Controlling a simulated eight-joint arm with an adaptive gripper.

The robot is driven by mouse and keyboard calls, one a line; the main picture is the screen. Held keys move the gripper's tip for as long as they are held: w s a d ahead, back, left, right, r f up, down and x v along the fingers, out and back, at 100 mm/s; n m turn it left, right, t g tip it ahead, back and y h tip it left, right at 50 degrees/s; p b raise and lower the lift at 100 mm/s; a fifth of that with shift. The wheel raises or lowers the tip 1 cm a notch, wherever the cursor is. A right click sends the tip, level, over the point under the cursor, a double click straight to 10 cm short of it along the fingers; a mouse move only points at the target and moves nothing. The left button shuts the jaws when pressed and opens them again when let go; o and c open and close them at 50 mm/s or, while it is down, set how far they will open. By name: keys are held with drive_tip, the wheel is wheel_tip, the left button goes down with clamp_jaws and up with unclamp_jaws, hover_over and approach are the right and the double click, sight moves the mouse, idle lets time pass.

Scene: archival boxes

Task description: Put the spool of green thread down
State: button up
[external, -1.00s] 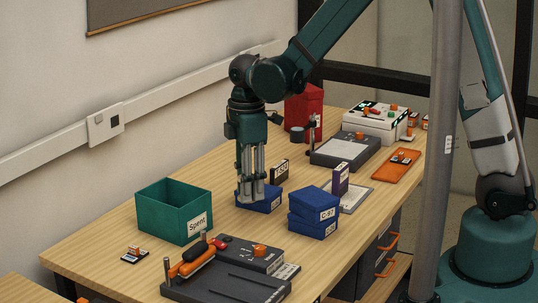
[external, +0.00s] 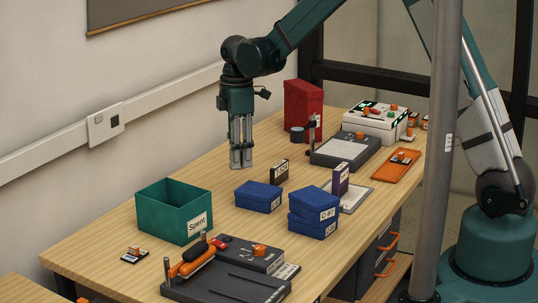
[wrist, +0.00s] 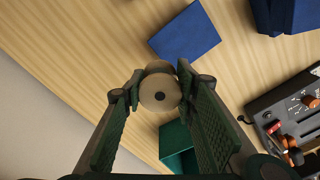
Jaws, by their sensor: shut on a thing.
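My gripper (external: 241,165) hangs above the table, behind the single blue box (external: 258,196). In the wrist view my gripper (wrist: 158,88) is shut on a spool (wrist: 160,92), held between the fingertips. In the external view the spool is too hidden by the fingers to tell. The wooden table (external: 110,240) lies below, and the spool appears clear of it.
A green bin labelled "Spent" (external: 160,213) stands left, open-topped. Stacked blue boxes (external: 313,222) and a dark labelled block (external: 279,172) stand right. A dark device with an orange handle (external: 225,280) lies in front.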

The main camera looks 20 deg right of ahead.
drive_tip(key=w+d, duration=0.5)
drive_tip(key=w, duration=0.7)
drive_tip(key=m, duration=0.1)
hover_over(258, 166)
drive_tip(key=shift+w+d+f, duration=0.15)
drive_tip(key=shift+f, duration=0.05)
drive_tip(key=shift+f, duration=3.1)
drive_tip(key=shift+f, duration=0.1)
drive_tip(key=shift+f, duration=1.8)
drive_tip(key=shift+f+b, duration=0.1)
drive_tip(key=shift+b, duration=0.25)
drive_tip(key=o, duration=0.9)
